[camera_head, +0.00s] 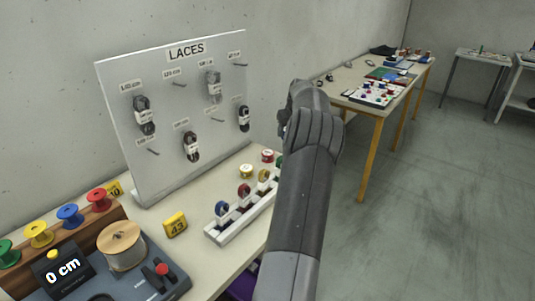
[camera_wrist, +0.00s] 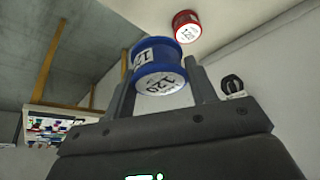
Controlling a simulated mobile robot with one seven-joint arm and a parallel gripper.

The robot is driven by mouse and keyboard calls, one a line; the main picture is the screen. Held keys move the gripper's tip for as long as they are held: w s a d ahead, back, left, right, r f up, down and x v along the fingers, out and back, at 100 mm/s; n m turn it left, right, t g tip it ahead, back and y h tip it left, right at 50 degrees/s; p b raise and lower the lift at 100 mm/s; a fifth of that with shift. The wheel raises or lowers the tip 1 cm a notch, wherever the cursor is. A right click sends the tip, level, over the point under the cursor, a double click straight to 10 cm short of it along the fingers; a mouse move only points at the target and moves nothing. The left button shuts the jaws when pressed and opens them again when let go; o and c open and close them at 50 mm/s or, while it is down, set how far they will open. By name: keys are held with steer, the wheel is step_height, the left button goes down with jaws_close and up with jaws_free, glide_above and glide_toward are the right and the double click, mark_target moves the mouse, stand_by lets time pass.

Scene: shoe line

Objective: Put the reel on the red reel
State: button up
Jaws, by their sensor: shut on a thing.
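My gripper (camera_wrist: 160,78) is shut on a blue reel (camera_wrist: 157,57) with white labels reading 120, held between the two fingers. A red reel (camera_wrist: 186,27) with a white label is beyond the blue one in the wrist view, slightly to its right and apart from it. In the head view, a red reel (camera_head: 267,155) stands on the table behind the white rack, near a yellow reel (camera_head: 246,171). My arm hides the gripper's fingers and the blue reel in the head view.
A white rack (camera_head: 226,234) holds several reels beside my arm. The LACES board (camera_head: 170,115) stands behind, with laces on pegs. A yellow 43 block (camera_head: 175,224), a length counter (camera_head: 62,273) and a wooden spool (camera_head: 121,247) are at left. Another table (camera_head: 356,82) is farther back.

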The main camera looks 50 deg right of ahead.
steer(key=shift+s+d+r, duration=0.1)
steer(key=shift+s+d, duration=0.35)
steer(key=shift+d, duration=0.3)
glide_above(266, 150)
steer(key=s, duration=0.2)
steer(key=f, duration=0.4)
steer(key=a+f, duration=0.1)
steer(key=f, duration=0.2)
steer(key=shift+w, duration=0.15)
steer(key=shift+f, duration=1.95)
steer(key=shift+f, duration=0.1)
steer(key=o, duration=1)
steer(key=shift+c, duration=0.2)
